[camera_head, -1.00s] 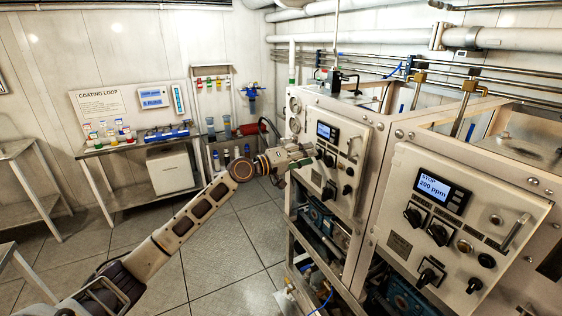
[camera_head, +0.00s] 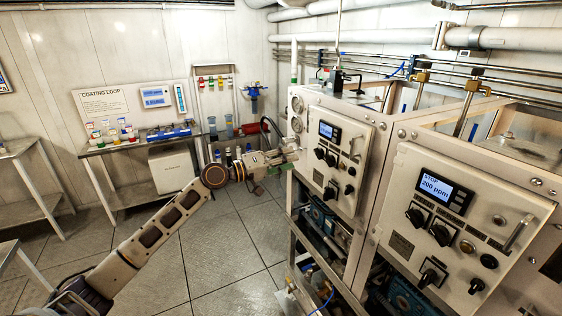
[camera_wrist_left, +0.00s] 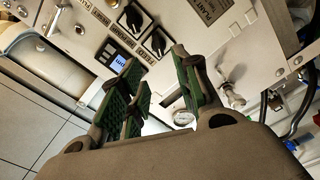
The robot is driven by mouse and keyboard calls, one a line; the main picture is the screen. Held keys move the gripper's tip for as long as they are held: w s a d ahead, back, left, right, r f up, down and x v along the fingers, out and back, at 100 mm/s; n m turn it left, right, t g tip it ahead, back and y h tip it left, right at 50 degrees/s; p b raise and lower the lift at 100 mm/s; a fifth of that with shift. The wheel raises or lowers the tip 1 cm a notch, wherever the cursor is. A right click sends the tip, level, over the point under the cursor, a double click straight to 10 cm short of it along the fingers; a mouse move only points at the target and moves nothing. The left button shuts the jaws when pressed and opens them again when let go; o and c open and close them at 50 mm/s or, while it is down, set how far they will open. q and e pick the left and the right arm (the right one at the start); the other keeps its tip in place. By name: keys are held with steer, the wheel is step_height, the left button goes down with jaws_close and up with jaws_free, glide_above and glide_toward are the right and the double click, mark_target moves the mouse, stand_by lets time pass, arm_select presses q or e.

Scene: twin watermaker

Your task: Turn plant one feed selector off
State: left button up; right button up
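The plant one panel (camera_head: 341,178) is the farther, left-hand cabinet face, with a lit screen and black knobs. Its upper knobs are a left one (camera_head: 319,153) and a right one (camera_head: 331,160); another knob (camera_head: 329,193) sits lower. In the left wrist view two black knobs (camera_wrist_left: 131,19) and (camera_wrist_left: 156,42) show beyond the fingers, by a nameplate (camera_wrist_left: 206,9) reading PLANT. My right gripper is out of view.
A second cabinet panel (camera_head: 455,225) with a "STOP 200 ppm" screen stands nearer, at right. A bench (camera_head: 130,148) with bottles is against the back wall. Pipes run above the cabinets. The tiled floor left of the cabinets is clear.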

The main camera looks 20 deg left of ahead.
arm_select(q)
steer(key=shift+v, duration=0.85)
